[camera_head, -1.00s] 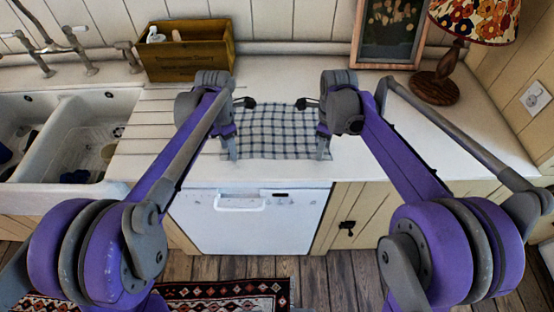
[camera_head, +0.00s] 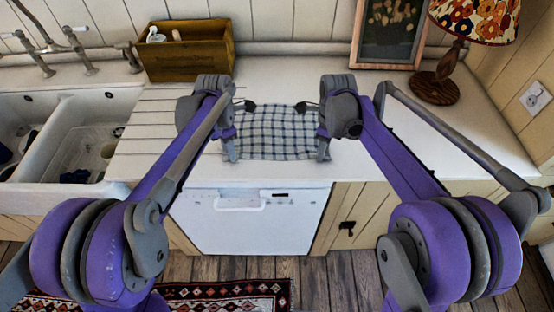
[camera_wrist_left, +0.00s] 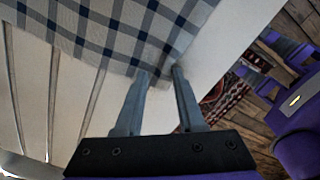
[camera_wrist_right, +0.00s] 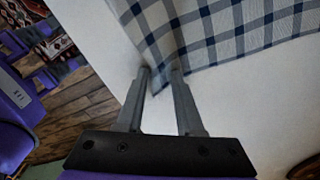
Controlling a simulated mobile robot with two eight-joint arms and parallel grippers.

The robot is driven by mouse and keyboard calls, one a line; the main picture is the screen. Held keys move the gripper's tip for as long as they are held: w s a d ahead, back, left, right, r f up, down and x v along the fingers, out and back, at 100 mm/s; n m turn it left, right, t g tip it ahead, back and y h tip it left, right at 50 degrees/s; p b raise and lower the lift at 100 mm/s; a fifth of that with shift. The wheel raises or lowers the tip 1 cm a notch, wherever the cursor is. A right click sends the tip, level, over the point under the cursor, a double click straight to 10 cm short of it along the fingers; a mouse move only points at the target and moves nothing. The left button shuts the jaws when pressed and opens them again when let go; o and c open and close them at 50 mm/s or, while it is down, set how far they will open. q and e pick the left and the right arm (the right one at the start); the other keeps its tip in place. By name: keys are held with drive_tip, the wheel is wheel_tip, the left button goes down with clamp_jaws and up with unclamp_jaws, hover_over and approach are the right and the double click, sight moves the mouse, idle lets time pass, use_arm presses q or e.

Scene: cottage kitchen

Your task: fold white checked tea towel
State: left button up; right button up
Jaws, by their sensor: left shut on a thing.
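The white tea towel with dark blue checks (camera_head: 275,130) lies on the white counter above the dishwasher, somewhat rippled. My left gripper (camera_head: 233,157) is at its front left corner; in the left wrist view the fingers (camera_wrist_left: 160,74) are shut on the towel edge (camera_wrist_left: 120,30). My right gripper (camera_head: 324,157) is at the front right corner. In the right wrist view its fingertips (camera_wrist_right: 159,71) are close together with the towel corner (camera_wrist_right: 215,30) at them; whether they clamp it is not clear. The arms hide parts of the towel's side edges.
A wooden box (camera_head: 187,52) stands at the back left, beside the sink (camera_head: 75,135). A picture frame (camera_head: 388,32) and a lamp (camera_head: 437,88) stand at the back right. The counter right of the towel is bare (camera_head: 400,112).

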use_arm(q)
clamp_jaws()
use_arm(e)
clamp_jaws()
drive_tip(key=shift+f, duration=0.1)
